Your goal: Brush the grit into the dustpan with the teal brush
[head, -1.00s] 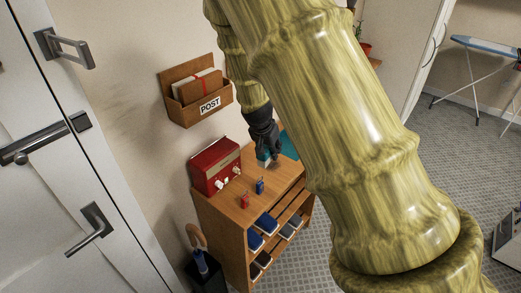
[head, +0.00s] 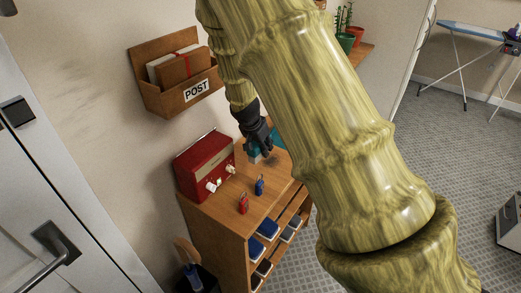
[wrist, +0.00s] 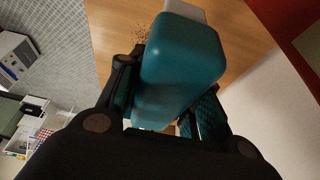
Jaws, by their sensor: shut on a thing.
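My gripper (head: 262,148) is shut on the teal brush (wrist: 180,60), low over the far part of the wooden cabinet top. In the wrist view the teal body fills the space between the fingers, and its pale end (wrist: 186,10) points to the top edge. Dark grit (wrist: 141,33) lies scattered on the wood just left of the brush; whether the bristles touch the wood I cannot tell. In the head view a teal patch (head: 279,139) shows behind the gripper; my arm hides part of it, and I cannot tell whether it is the dustpan.
The wooden cabinet (head: 218,215) also holds a red radio (head: 205,168), a red tag-like item (head: 243,203) and a blue one (head: 259,185). A POST rack (head: 175,85) hangs on the wall above. Shoes fill the shelves below. A door stands at left.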

